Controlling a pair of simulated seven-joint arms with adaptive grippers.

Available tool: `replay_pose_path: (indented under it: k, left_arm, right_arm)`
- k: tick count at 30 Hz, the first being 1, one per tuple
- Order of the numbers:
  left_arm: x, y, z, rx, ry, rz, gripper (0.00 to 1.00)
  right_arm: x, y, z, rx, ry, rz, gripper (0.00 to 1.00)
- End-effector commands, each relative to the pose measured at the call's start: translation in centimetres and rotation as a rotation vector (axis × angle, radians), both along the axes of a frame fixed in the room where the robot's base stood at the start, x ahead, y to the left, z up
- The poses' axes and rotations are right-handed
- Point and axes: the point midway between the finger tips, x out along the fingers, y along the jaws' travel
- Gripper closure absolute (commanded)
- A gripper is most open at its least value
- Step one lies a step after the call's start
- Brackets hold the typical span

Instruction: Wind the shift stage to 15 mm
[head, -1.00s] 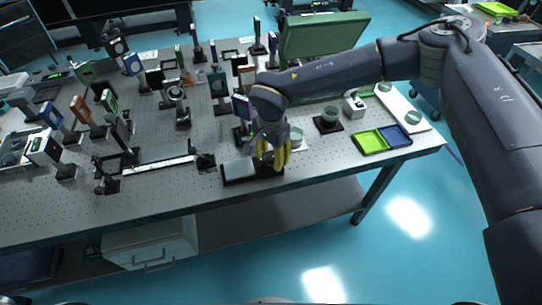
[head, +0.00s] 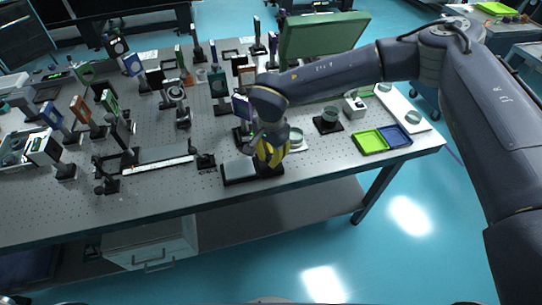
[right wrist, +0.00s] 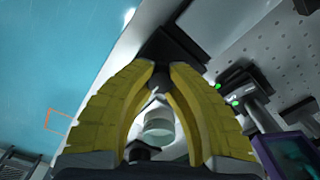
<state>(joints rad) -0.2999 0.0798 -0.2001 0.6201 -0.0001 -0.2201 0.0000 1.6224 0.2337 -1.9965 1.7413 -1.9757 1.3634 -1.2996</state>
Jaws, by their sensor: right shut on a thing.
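The shift stage (head: 238,169) sits near the front edge of the optical table, a grey plate on a black base. Its grey plate also shows at the top of the right wrist view (right wrist: 211,22). My right gripper (head: 268,163) points down at the right end of the stage. In the right wrist view its yellow fingers (right wrist: 163,68) close at the black end of the stage, on what seems to be its knob. The fingers hide the knob, and I cannot read any scale. My left gripper is not in view.
A round glass piece (right wrist: 159,120) stands just behind my right gripper. A black post mount (head: 205,161) is left of the stage, beside a long rail (head: 158,166). A green and blue tray (head: 369,142) lies to the right. Many optic mounts crowd the table behind.

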Motion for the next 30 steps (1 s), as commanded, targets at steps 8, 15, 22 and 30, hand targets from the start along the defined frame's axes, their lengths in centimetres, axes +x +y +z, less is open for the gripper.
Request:
replay_pose_path:
  k: [8,15,22,30]
  left_arm:
    - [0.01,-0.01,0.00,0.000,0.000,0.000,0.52]
    - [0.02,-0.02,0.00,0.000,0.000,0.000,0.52]
    - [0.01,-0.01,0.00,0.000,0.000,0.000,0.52]
    - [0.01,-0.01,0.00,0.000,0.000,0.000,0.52]
  right_arm:
    - [0.12,-0.09,0.02,-0.001,-0.002,-0.065,1.00]
    - [0.13,-0.11,0.05,0.000,-0.003,-0.240,1.00]
    - [0.14,-0.19,0.04,-0.002,-0.003,-0.461,1.00]
    - [0.10,-0.20,0.03,-0.001,-0.002,-0.719,1.00]
